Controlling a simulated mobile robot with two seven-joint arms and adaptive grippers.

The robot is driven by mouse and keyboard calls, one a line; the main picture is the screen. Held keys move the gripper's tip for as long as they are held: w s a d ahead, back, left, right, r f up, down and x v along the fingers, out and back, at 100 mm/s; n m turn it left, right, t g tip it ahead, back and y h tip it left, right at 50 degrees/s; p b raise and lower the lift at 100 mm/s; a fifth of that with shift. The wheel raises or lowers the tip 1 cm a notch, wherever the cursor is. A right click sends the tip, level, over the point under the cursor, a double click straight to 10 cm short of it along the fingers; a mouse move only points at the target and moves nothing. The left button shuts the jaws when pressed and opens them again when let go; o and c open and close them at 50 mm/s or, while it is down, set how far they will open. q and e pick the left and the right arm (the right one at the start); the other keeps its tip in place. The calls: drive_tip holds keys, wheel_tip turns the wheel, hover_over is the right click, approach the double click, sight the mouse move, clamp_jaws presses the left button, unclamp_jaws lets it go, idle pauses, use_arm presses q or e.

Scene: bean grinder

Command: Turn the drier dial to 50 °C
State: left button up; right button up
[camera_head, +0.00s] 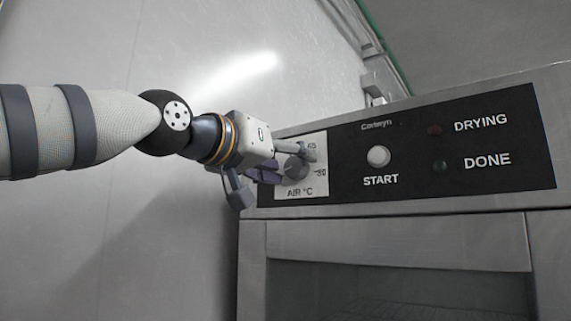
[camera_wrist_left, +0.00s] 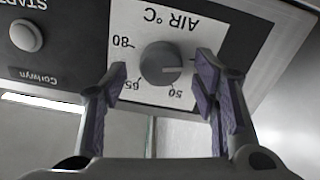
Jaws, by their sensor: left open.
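The drier dial (camera_head: 297,168) is a round grey knob on a white plate (camera_head: 294,192) marked AIR °C. In the left wrist view, upside down, the dial (camera_wrist_left: 160,64) has a pale pointer line toward picture right, away from the 50 mark (camera_wrist_left: 178,90). The 65 and 80 marks lie round its left side. My left gripper (camera_head: 291,162) is at the dial, fingers open. In the wrist view its purple-padded fingers (camera_wrist_left: 162,70) stand either side of the dial, with a gap on each side. The right finger hides part of the scale. My right gripper is not in view.
The drier door (camera_head: 400,245) with a dark window is below. A bare pale wall (camera_head: 100,240) is at left.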

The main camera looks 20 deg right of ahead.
use_arm(q)
drive_tip(key=shift+w, duration=0.1)
drive_tip(key=c, duration=1.2)
drive_tip(key=shift+o, duration=0.2)
drive_tip(key=m, duration=0.3)
drive_tip(key=shift+r, duration=0.1)
drive_tip(key=m, duration=0.2)
drive_tip(key=shift+m, duration=0.4)
drive_tip(key=m, duration=0.4)
drive_tip(key=shift+s+d, duration=0.1)
drive_tip(key=shift+s, duration=0.1)
drive_tip(key=shift+f+m, duration=0.2)
drive_tip(key=shift+m, duration=1.7)
